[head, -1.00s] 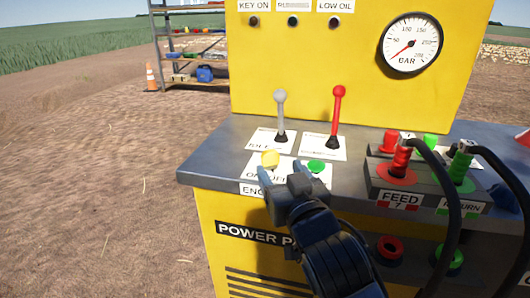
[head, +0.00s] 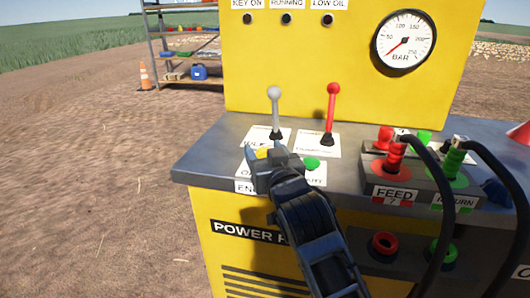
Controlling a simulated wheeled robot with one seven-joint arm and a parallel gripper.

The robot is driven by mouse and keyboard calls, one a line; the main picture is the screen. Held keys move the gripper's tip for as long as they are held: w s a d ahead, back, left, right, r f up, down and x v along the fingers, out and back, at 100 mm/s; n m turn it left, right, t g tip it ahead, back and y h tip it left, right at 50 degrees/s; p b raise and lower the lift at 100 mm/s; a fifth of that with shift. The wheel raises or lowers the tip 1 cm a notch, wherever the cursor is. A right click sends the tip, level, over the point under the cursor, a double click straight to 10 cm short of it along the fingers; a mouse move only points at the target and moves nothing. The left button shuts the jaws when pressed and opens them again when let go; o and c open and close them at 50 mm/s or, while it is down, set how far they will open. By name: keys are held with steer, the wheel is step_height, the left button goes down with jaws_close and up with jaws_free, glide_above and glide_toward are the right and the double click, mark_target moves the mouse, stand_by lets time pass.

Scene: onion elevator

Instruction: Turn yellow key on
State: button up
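The yellow key (head: 264,153) sits on the white engine label on the grey top of the power pack, near its front left edge. One finger shows left of the key, and the other is not clear. The KEY ON lamp (head: 247,18) on the yellow panel is dark.
A green button (head: 312,163) lies just right of my gripper. A grey lever (head: 275,110) and a red lever (head: 331,110) stand behind. Feed and return couplings with black hoses (head: 440,180) are at right. A gauge (head: 404,40) is on the panel.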

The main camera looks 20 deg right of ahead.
steer(key=c, duration=0.8)
steer(key=shift+f+m+h+b, duration=0.3)
steer(key=shift+h+b, duration=0.2)
steer(key=shift+b, duration=0.35)
steer(key=shift+a+m+g+h+b, duration=0.1)
steer(key=shift+m+g+h+b, duration=0.3)
steer(key=shift+h+b, duration=0.55)
steer(key=m+g+h+b, duration=0.2)
steer(key=m+h+b, duration=0.2)
steer(key=b, duration=0.3)
steer(key=shift+f+h, duration=0.15)
steer(key=shift+h, duration=0.3)
steer(key=m+g+h+b, duration=0.1)
steer(key=h+b, duration=0.1)
steer(key=m+g+h+b, duration=0.2)
steer(key=shift+r+g, duration=0.2)
steer(key=shift+g, duration=0.1)
steer(key=shift+r+m+g+h+b, duration=0.15)
steer(key=shift+m+g+h+b, duration=0.8)
steer(key=shift+m+g+h, duration=0.7)
steer(key=shift+m+g, duration=0.25)
steer(key=shift+g, duration=0.4)
